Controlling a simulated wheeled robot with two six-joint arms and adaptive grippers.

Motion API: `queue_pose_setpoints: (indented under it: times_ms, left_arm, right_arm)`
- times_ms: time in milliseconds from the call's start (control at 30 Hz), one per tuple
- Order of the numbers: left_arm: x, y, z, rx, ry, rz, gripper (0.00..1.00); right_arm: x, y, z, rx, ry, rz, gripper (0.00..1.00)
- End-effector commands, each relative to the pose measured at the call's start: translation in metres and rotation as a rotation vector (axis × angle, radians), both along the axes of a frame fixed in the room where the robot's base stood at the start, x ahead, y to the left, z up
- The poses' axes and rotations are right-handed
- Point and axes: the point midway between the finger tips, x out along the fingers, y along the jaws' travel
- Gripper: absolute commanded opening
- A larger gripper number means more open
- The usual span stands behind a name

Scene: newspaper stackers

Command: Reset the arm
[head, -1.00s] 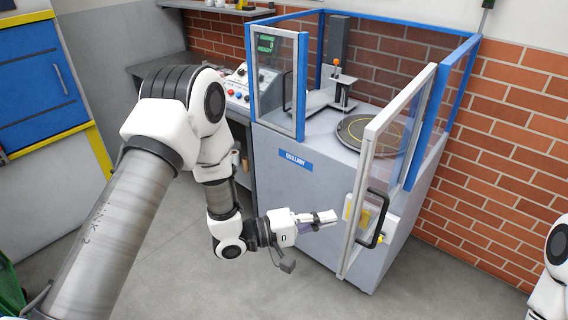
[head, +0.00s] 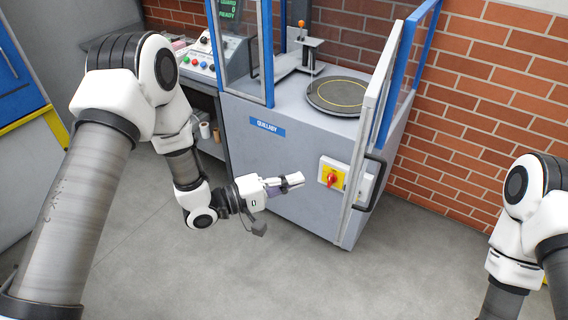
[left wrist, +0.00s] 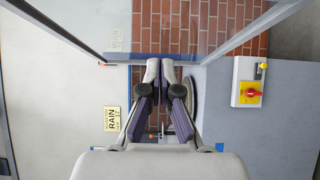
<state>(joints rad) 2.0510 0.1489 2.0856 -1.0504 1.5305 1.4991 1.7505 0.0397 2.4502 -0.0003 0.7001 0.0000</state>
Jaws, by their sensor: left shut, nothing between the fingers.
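My left gripper (head: 292,182) is shut and empty in front of the grey machine cabinet, left of the open door's black handle (head: 369,186). In the left wrist view the left gripper's fingertips (left wrist: 160,68) meet, with nothing between them. The left arm comes in from the left, bent at the elbow. My right arm shows at the right edge of the head view, but its gripper is out of the picture.
The machine cabinet (head: 265,155) has an open framed door (head: 366,140) on its right side. A red knob on a yellow plate (head: 332,175) sits on its front. A button panel (head: 197,62) stands at left. The grey floor (head: 290,270) in front is clear.

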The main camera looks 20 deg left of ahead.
Motion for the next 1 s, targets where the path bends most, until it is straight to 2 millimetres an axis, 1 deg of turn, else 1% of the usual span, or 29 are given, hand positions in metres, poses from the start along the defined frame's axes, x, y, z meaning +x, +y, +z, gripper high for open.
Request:
queue_pose_setpoints:
  times_ms: [33, 200, 300, 400, 567, 667, 733, 767, 800, 867, 900, 967, 1000]
  left_arm:
    - [-0.013, 0.007, -0.004, -0.006, 0.008, 0.005, 0.0]
    - [-0.053, 0.023, -0.004, -0.007, 0.008, 0.007, 0.0]
    - [-0.072, 0.031, -0.002, -0.008, 0.006, 0.005, 0.0]
    - [-0.084, 0.035, -0.002, -0.005, 0.005, 0.004, 0.0]
    - [-0.091, 0.037, -0.001, -0.003, 0.004, 0.001, 0.0]
    - [-0.095, 0.035, -0.01, 0.002, 0.027, -0.007, 0.0]
    - [-0.107, 0.024, -0.032, 0.021, 0.079, -0.04, 0.0]
    - [-0.114, 0.018, -0.046, 0.036, 0.115, -0.056, 0.0]
    - [-0.123, 0.012, -0.072, 0.076, 0.187, -0.05, 0.0]
    - [-0.136, 0.011, -0.118, 0.206, 0.29, -0.018, 0.0]
    - [-0.148, 0.015, -0.152, 0.336, 0.341, -0.002, 0.0]
    - [-0.172, 0.028, -0.2, 0.566, 0.407, -0.001, 0.0]
    - [-0.191, 0.041, -0.228, 0.732, 0.446, -0.018, 0.0]
  right_arm:
    - [0.0, 0.0, -0.008, 0.0, -0.001, 0.0, 0.4]
    - [0.0, 0.0, -0.019, 0.0, 0.0, 0.0, 0.4]
    - [0.0, 0.0, -0.022, 0.0, 0.001, -0.001, 0.4]
    - [0.0, 0.0, -0.023, 0.0, 0.001, -0.001, 0.4]
    - [0.0, 0.0, -0.023, 0.0, 0.0, 0.0, 0.4]
    - [0.0, 0.0, -0.023, 0.0, 0.0, 0.0, 0.4]
    - [0.0, 0.0, -0.023, 0.0, 0.0, 0.0, 0.4]
    - [0.0, 0.0, -0.023, 0.0, 0.0, 0.0, 0.4]
    - [0.0, 0.0, -0.023, 0.0, 0.0, 0.0, 0.4]
    - [0.0, 0.0, -0.023, 0.0, 0.0, -0.001, 0.4]
    - [0.0, 0.0, -0.023, 0.0, 0.0, -0.001, 0.4]
    - [0.0, 0.0, -0.023, 0.0, 0.0, -0.001, 0.4]
    - [0.0, 0.0, -0.023, 0.0, 0.0, -0.001, 0.4]
